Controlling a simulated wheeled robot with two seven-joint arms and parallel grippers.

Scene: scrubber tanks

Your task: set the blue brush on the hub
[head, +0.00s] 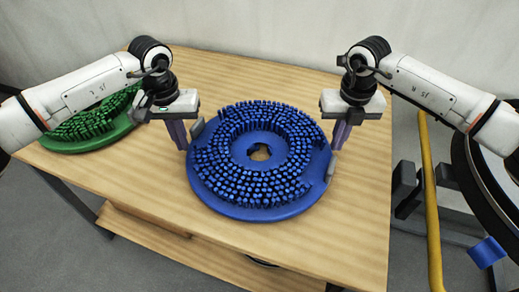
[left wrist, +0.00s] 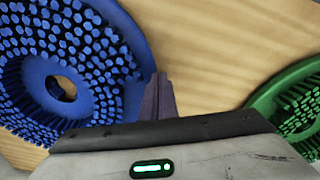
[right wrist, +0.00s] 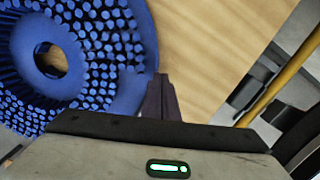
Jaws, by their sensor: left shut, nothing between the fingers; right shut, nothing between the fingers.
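The blue brush (head: 258,207) is a round disc with blue bristles facing up and a hole in its middle. It lies flat on the wooden table. My left gripper (head: 182,148) is shut and empty at the brush's left rim, by a grey tab. My right gripper (head: 337,148) is shut and empty at its right rim, by another grey tab. The brush also shows in the left wrist view (left wrist: 110,70) and the right wrist view (right wrist: 125,60). I cannot tell whether the fingers touch it. No hub can be clearly made out.
A green brush (head: 90,128) lies on the left of the table (head: 350,225), partly behind my left arm. Right of the table are a yellow rail (head: 430,200) and a dark round machine part (head: 490,190) with a blue piece (head: 487,251). The table's front is bare.

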